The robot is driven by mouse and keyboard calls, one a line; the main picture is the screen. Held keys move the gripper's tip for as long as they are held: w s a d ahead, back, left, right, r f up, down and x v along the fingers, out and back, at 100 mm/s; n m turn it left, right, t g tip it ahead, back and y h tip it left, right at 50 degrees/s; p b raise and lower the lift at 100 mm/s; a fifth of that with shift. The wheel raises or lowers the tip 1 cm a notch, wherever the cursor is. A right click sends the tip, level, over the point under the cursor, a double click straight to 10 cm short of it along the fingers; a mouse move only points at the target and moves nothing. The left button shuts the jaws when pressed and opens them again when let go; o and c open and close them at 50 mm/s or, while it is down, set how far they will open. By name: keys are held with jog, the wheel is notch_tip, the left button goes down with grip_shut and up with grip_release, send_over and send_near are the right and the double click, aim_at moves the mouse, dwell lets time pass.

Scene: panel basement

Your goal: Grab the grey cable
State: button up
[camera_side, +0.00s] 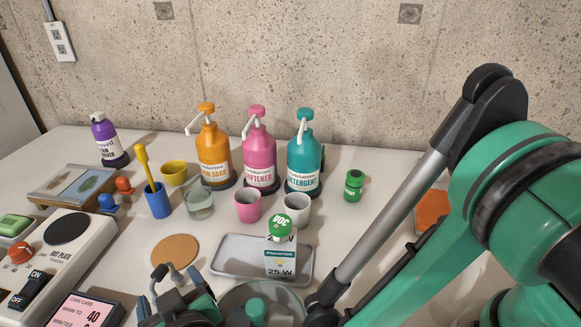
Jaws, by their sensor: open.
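I cannot make out a grey cable anywhere in the side view; it may be hidden behind my arm or outside the picture. My gripper (176,284) is at the bottom centre-left, low over the front of the table. It is open, and I see nothing held in it. Its green and dark body is partly cut off by the bottom edge. It is just in front of a round cork-coloured mat (175,249) and to the left of a grey tray (228,262). My green arm fills the right side and covers part of the table.
A boxed bulb (281,262) with a green top stands on the tray. Cups and pump bottles in orange (212,155), pink (259,150) and teal (304,155) stand behind.

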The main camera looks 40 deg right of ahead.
aim_at(165, 278)
jog(key=x, duration=0.5)
jog(key=shift+w+f, duration=0.1)
jog(key=shift+w, duration=0.15)
grip_shut()
dwell(1.1)
